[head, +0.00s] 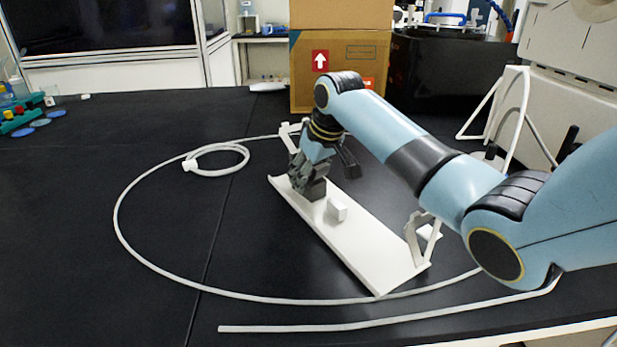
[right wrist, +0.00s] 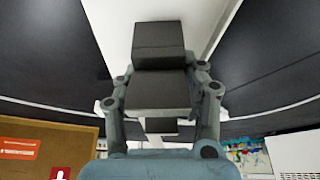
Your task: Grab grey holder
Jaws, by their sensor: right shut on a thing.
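The grey holder (head: 365,245) is a long, pale flat plate with end brackets, lying slantwise on the black table. A small pale block (head: 337,210) stands up from its middle. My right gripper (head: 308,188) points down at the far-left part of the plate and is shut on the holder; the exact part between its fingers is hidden. In the right wrist view, the dark finger pads (right wrist: 160,65) are in front of the pale plate (right wrist: 207,22). My left gripper is not in view.
A pale hose (head: 120,215) loops around the holder on the black table (head: 70,240). A cardboard box (head: 340,60) stands behind. A white frame (head: 517,110) and machine stand at right. Coloured items (head: 20,112) lie far left. The left table area is mostly clear.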

